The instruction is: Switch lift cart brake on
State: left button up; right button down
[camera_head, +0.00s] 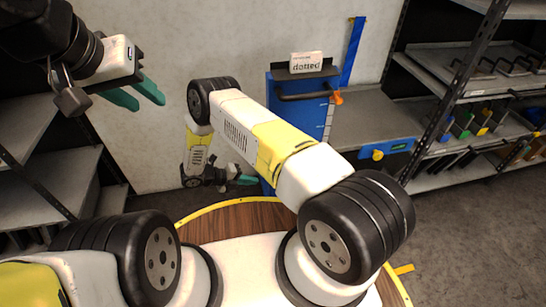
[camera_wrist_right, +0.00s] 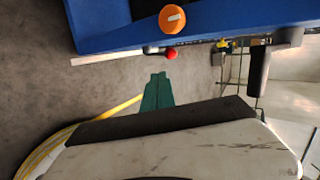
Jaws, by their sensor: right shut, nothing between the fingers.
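The blue lift cart (camera_head: 297,117) stands against the back wall, partly hidden behind my right arm. It has a dark push handle, an upright blue mast and an orange knob (camera_head: 337,97). In the right wrist view the cart's blue body (camera_wrist_right: 110,28) crosses the top, with an orange round knob (camera_wrist_right: 172,19) bearing a white mark. A small red ball (camera_wrist_right: 172,54) sits just below that knob. My right gripper (camera_wrist_right: 158,78) is shut and empty, its teal tips below the red ball and apart from it in the picture. My left gripper (camera_head: 150,95) is open and empty at upper left.
The cart's grey platform (camera_head: 370,125) has a blue end with a yellow knob (camera_head: 377,155). Shelving (camera_head: 470,80) with trays stands at the right, and another shelf (camera_head: 60,185) at the left. A sign (camera_head: 306,62) sits on the cart's top. Floor at right is clear.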

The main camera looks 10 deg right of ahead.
jog(key=d+r+x, duration=0.1)
jog(key=x, duration=1.2)
jog(key=shift+w+d, duration=0.2)
jog(key=shift+w, duration=0.05)
jog(key=shift+d+r, duration=0.1)
jog(key=shift+r, duration=0.1)
